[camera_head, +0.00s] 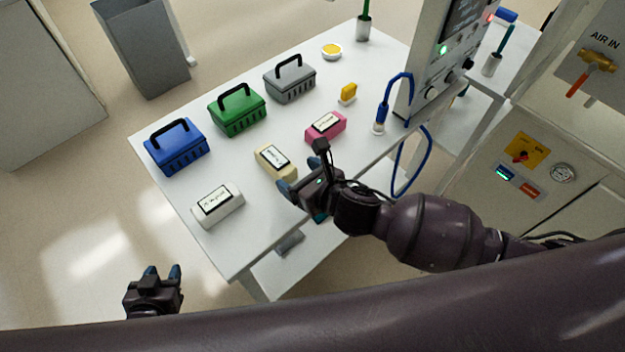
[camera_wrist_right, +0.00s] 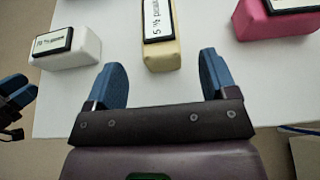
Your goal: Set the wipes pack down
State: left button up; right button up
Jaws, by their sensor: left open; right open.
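Three labelled packs lie on the white table (camera_head: 225,250): a white one (camera_head: 217,205), a cream one (camera_head: 272,162) and a pink one (camera_head: 325,127). Their labels are too small to read fully, so I cannot tell which are wipes. My right gripper (camera_head: 302,200) is open and empty at the table's near edge, just short of the cream pack. In the right wrist view, the cream pack (camera_wrist_right: 162,45) lies beyond and between the open fingers (camera_wrist_right: 162,82), apart from them. My left gripper (camera_head: 163,273) is open and empty, off the table's near left side.
Blue (camera_head: 176,148), green (camera_head: 237,110) and grey (camera_head: 290,83) handled boxes stand along the far side. A yellow block (camera_head: 348,93), a round yellow-topped dish (camera_head: 331,51) and a blue-cabled probe (camera_head: 381,115) stand farther right. An instrument cabinet (camera_head: 440,65) borders the right.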

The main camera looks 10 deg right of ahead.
jog(key=shift+v, duration=2.3)
jog(key=m, duration=0.3)
jog(key=shift+s+f, duration=0.1)
jog(key=shift+f, duration=0.05)
jog(key=m, duration=0.4)
jog(key=d+m, duration=0.1)
jog(key=m, duration=0.1)
jog(key=shift+d+f+h, duration=0.1)
jog(key=shift+f+h, duration=0.2)
jog(key=shift+f, duration=0.05)
jog(key=s+d+f+m+h, duration=0.3)
jog(key=s+d+f+m, duration=0.2)
jog(key=d+m, duration=0.5)
jog(key=s+d+f+m+h, duration=0.4)
jog(key=d+m, duration=0.6)
jog(key=m, duration=1.2)
jog(key=shift+s+d+f+m+t, duration=0.2)
jog(key=shift+s+f+m+t, duration=0.15)
jog(key=shift+s+f, duration=0.35)
